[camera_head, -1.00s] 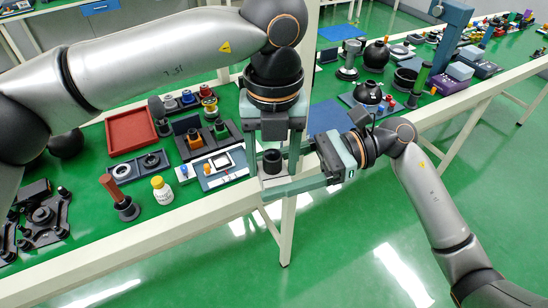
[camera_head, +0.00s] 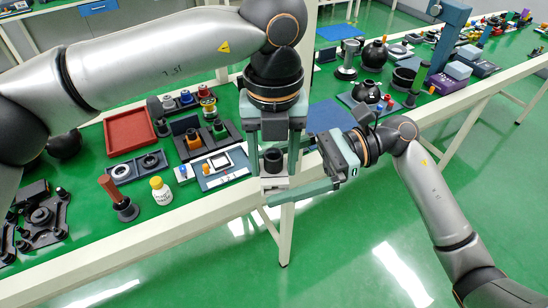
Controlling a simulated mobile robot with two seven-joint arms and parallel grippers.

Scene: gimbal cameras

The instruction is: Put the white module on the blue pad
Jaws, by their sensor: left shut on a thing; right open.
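The white module (camera_head: 273,182), a pale block with a black cylinder on top, is held between the downward fingers of my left gripper (camera_head: 273,168). It hangs in the air in front of the table's front edge. My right gripper (camera_head: 284,172) comes in from the right at the module's height. Its fingers are spread apart, one passing in front of and below the module, the other behind and partly hidden by the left fingers. A blue pad (camera_head: 326,116) lies flat on the green table behind my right gripper, partly covered by it.
Dark round devices (camera_head: 366,92) crowd the table behind the pad.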

